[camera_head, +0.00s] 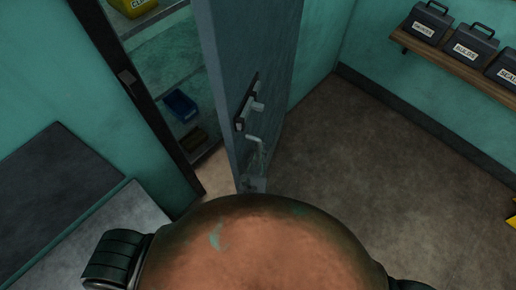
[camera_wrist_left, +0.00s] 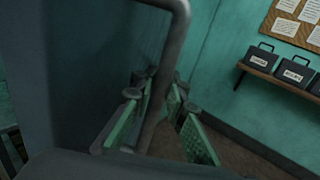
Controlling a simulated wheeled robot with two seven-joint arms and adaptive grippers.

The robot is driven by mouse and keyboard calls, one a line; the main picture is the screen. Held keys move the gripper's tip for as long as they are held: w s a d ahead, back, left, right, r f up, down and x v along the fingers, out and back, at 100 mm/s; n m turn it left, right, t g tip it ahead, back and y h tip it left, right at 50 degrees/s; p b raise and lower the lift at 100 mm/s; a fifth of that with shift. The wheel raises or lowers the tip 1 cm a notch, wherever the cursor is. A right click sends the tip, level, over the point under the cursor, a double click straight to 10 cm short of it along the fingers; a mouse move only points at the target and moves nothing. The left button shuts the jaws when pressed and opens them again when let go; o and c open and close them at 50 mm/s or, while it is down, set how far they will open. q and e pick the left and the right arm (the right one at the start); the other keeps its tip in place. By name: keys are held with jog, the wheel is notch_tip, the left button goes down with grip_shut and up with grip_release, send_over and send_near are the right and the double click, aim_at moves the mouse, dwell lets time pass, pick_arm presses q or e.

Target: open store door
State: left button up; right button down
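The store door (camera_head: 228,70) is a grey-blue panel standing ajar, with the shelved store showing to its left. A dark plate (camera_head: 245,103) with a pale metal handle (camera_head: 254,139) is on its right face. My left gripper (camera_head: 254,167) is low at the door's handle side, small and partly hidden by my own body. In the left wrist view, the grey bar of the handle (camera_wrist_left: 176,42) runs down between the green-padded fingers of my left gripper (camera_wrist_left: 159,88). The fingers stand apart on either side of the bar, with gaps visible. My right gripper is out of view.
The store holds a blue bin (camera_head: 180,105) and a yellow bin (camera_head: 133,5) on shelves. A dark-topped bench (camera_head: 55,190) stands at left. A wall shelf (camera_head: 460,72) with black cases is at upper right.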

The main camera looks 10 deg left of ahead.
pick_arm(q)
jog(key=o, duration=0.4)
jog(key=shift+s, duration=0.1)
jog(key=shift+o, duration=0.2)
jog(key=s, duration=1.2)
jog(key=shift+d, duration=0.15)
jog(key=shift+c, duration=0.4)
